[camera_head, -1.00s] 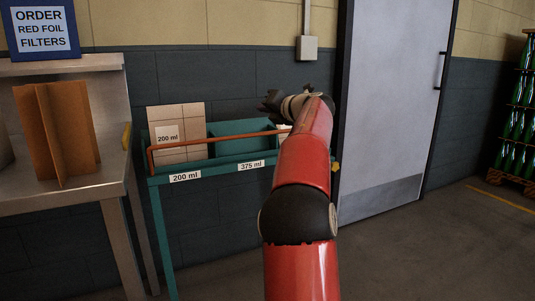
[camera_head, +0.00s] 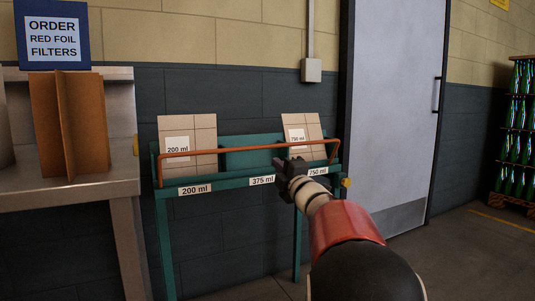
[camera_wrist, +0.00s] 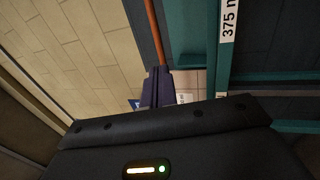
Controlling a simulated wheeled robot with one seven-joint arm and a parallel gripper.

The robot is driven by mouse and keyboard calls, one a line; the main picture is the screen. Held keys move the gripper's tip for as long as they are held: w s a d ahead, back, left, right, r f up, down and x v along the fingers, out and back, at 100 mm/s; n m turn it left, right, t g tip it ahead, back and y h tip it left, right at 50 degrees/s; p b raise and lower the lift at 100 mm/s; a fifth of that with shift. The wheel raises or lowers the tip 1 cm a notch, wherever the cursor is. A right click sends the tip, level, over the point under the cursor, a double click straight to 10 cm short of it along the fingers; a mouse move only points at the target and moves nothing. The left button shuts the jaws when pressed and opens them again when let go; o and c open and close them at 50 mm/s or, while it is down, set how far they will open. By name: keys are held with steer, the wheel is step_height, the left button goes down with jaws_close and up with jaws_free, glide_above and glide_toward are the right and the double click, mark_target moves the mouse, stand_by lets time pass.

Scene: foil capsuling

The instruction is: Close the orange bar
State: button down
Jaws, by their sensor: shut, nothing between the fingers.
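The orange bar (camera_head: 245,147) runs across the front of the green rack (camera_head: 225,187), above the label strip, with its ends bent down at both sides. It also shows in the wrist view (camera_wrist: 154,32), reaching down to my fingers. My gripper (camera_head: 283,167) is shut and empty. It is at the front of the rack, between the 375 ml and 750 ml labels, close to the bar. I cannot tell whether the fingers touch the bar. In the wrist view my gripper (camera_wrist: 157,75) hides part of the bar.
A 200 ml box (camera_head: 187,135) stands in the left compartment and a 750 ml box (camera_head: 304,130) in the right one. The middle 375 ml compartment looks empty. A steel table (camera_head: 90,192) stands left, a grey door (camera_head: 392,100) right. The floor before the rack is clear.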

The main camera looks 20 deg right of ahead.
mark_target(262, 148)
steer(key=p+x, duration=0.1)
steer(key=x, duration=0.7)
steer(key=shift+w, duration=0.15)
steer(key=shift+r, duration=0.1)
steer(key=w+r+g+p, duration=0.2)
steer(key=w+p, duration=0.3)
steer(key=p, duration=0.8)
steer(key=shift+r+g, duration=0.4)
steer(key=shift+r, duration=0.2)
steer(key=shift+a, duration=0.15)
